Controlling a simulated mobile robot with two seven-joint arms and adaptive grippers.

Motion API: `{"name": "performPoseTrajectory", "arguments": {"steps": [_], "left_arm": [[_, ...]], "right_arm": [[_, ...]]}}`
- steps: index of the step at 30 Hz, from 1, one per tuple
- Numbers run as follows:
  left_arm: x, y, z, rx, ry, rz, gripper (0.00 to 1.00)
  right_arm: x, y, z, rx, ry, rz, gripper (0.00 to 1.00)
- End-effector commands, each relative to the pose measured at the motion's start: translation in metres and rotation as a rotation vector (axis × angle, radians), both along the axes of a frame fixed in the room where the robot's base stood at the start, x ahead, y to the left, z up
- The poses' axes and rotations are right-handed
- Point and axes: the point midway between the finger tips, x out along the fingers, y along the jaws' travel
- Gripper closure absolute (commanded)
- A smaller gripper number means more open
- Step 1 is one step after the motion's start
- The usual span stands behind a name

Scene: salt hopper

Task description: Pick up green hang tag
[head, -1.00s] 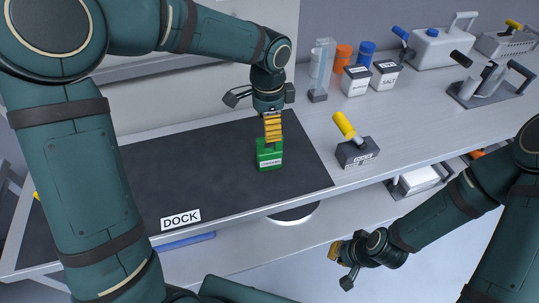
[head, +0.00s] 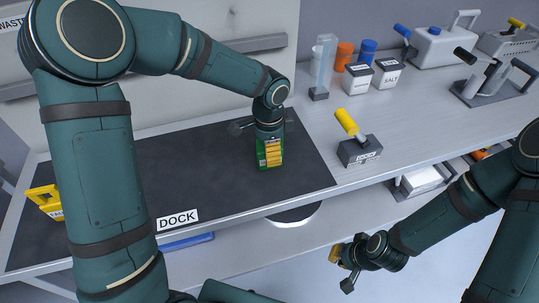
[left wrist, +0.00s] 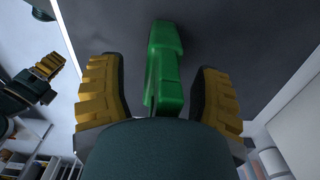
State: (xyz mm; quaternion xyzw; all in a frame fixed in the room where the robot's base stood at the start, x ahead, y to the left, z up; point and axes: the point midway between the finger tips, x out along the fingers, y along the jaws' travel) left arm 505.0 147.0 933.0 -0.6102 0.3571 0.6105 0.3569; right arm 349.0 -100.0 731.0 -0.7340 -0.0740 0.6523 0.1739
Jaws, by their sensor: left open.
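The green hang tag (left wrist: 163,65) stands between the two yellow fingers of my left gripper (left wrist: 160,95) in the left wrist view. The fingers are open, with a gap on each side of the tag. In the head view my left gripper (head: 270,153) is down over the tag on the dark dock mat (head: 205,165) and hides most of it; only green edges show. My right gripper (head: 337,254) hangs low in front of the bench, away from the tag, and its finger opening is unclear.
A grey block with a yellow handle (head: 347,123) stands right of the mat. A yellow item (head: 44,201) is at the mat's left end. Labelled jars, including salt (head: 386,76), and a clear cylinder (head: 323,66) stand behind. The mat's middle is clear.

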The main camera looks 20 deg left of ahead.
Motion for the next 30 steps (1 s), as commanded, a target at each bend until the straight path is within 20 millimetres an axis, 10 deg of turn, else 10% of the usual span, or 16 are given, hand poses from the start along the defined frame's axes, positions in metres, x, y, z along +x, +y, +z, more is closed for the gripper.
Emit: {"name": "performPoseTrajectory", "arguments": {"steps": [2, 8, 22, 30], "left_arm": [[0.0, 0.0, 0.001, 0.0, 0.0, 0.0, 0.36], [0.0, 0.0, 0.001, 0.0, 0.0, 0.0, 1.0], [0.0, 0.0, 0.003, 0.0, 0.001, 0.0, 1.0], [0.001, 0.0, 0.047, 0.0, -0.004, 0.001, 1.0]], "right_arm": [[0.0, 0.0, 0.0, 0.0, 0.0, 0.0, 1.0], [0.0, 0.0, 0.0, 0.0, 0.0, 0.0, 1.0], [0.0, 0.0, 0.001, 0.0, 0.0, 0.0, 1.0], [-0.002, 0.0, 0.014, 0.001, 0.005, 0.001, 1.0]]}}
